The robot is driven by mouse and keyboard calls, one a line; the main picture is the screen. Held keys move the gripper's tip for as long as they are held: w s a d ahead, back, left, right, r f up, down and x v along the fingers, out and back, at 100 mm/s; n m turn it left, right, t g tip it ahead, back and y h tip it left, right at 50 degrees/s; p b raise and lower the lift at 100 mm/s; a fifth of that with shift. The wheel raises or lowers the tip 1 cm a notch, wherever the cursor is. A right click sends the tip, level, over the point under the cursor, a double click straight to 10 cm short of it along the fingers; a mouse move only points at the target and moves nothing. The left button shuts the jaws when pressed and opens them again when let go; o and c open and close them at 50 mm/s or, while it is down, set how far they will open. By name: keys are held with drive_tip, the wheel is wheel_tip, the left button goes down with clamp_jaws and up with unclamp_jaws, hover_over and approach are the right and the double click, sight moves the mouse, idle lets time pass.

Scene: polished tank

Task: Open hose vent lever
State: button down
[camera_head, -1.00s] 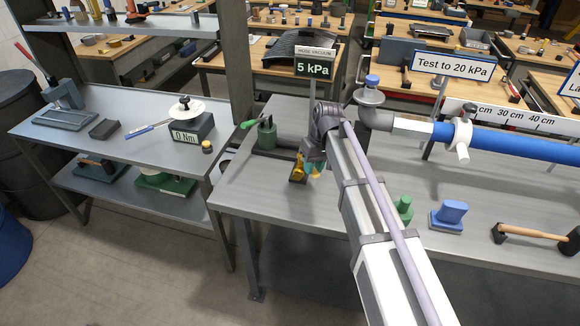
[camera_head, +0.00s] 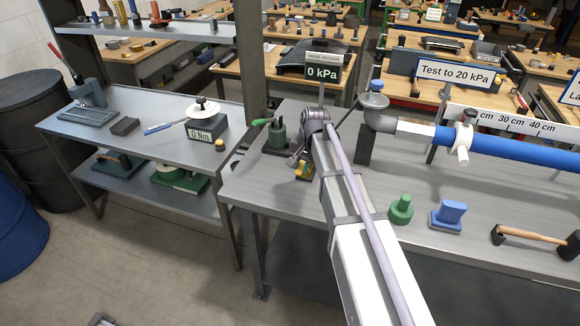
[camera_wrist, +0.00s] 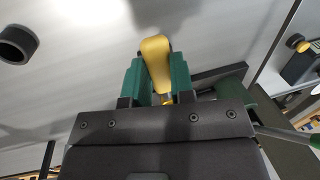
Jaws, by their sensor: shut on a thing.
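The yellow lever (camera_wrist: 157,62) stands between the two green fingers of my gripper (camera_wrist: 156,78) in the wrist view, and the gripper is shut on it. In the head view the gripper (camera_head: 303,172) is low over the left end of the grey bench, mostly hidden by my arm, with a little yellow showing. The sign labelled hose vacuum (camera_head: 323,72) reads 0 kPa. The lever's base and exact angle are hard to see.
A side table (camera_head: 150,150) stands left.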

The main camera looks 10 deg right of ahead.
idle(0.4)
drive_tip(key=c, duration=1)
unclamp_jaws()
drive_tip(key=shift+o, duration=0.2)
wheel_tip(320, 180, up, 11)
drive_tip(key=d+p, duration=0.1)
drive_tip(key=p, duration=0.9)
drive_tip(key=shift+s+d+f+p, duration=0.2)
drive_tip(key=shift+s+d+p, duration=0.15)
drive_tip(key=shift+s, duration=0.1)
drive_tip(key=s+a+f+n+h+b, duration=0.1)
drive_tip(key=s+n, duration=0.2)
drive_tip(key=s, duration=0.8)
drive_tip(key=s+a+f+n+g+h+b, duration=0.1)
drive_tip(key=s+f+n+b, duration=0.1)
drive_tip(key=s, duration=0.9)
drive_tip(key=shift+s+a+f+n, duration=0.2)
drive_tip(key=shift+s+a+n, duration=0.05)
drive_tip(key=shift+a+n, duration=0.15)
